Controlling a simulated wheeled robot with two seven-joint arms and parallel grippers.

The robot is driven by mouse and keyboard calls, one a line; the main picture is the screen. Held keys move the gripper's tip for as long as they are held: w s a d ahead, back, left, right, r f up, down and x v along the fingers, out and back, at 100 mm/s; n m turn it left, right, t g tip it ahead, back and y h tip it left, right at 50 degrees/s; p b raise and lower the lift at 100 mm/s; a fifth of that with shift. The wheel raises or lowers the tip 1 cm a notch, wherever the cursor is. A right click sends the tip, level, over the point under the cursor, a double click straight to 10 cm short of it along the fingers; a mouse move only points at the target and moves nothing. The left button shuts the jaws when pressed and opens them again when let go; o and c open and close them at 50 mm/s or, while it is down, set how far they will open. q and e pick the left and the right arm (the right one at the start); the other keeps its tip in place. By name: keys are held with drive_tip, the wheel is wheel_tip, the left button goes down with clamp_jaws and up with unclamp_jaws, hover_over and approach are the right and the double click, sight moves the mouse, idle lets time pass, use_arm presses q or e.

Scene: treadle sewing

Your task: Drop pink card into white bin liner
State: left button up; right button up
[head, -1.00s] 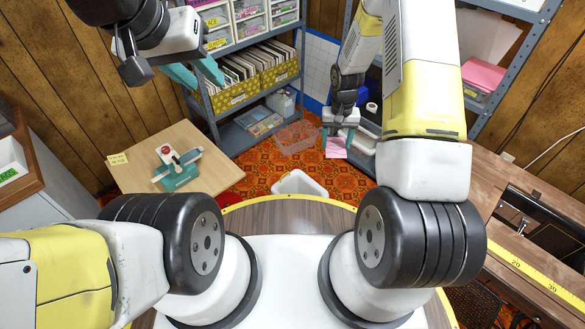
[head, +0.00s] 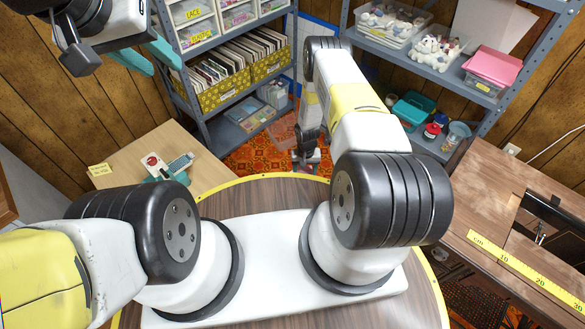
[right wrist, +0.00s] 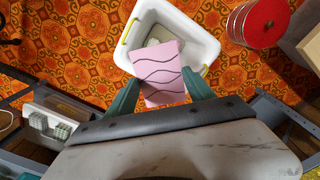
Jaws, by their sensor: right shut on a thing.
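The pink card (right wrist: 161,72) with dark wavy lines is between the teal fingers of my right gripper (right wrist: 163,97), which is shut on it. In the right wrist view the card overlaps the near part of the white bin (right wrist: 207,30), an open tub with yellow handles on the floor. How high the card is above the rim cannot be told. Something pale lies in the bin; a separate liner cannot be made out. In the head view my right gripper (head: 307,160) is small and partly hidden behind my arm. My left gripper (head: 146,58) is open and empty at upper left.
A red round tin (right wrist: 260,22) stands on the floor right of the bin. A metal shelf (head: 225,125) with record boxes is at the back left. A wooden table (head: 150,150) with a small teal device is at left. A sewing table (head: 480,195) is at right.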

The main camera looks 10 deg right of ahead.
drive_tip(key=shift+f, duration=2.65)
drive_tip(key=o, duration=1.4)
drive_tip(key=shift+c, duration=0.2)
wheel_tip(320, 180, up, 8)
drive_tip(key=shift+s+f, duration=0.1)
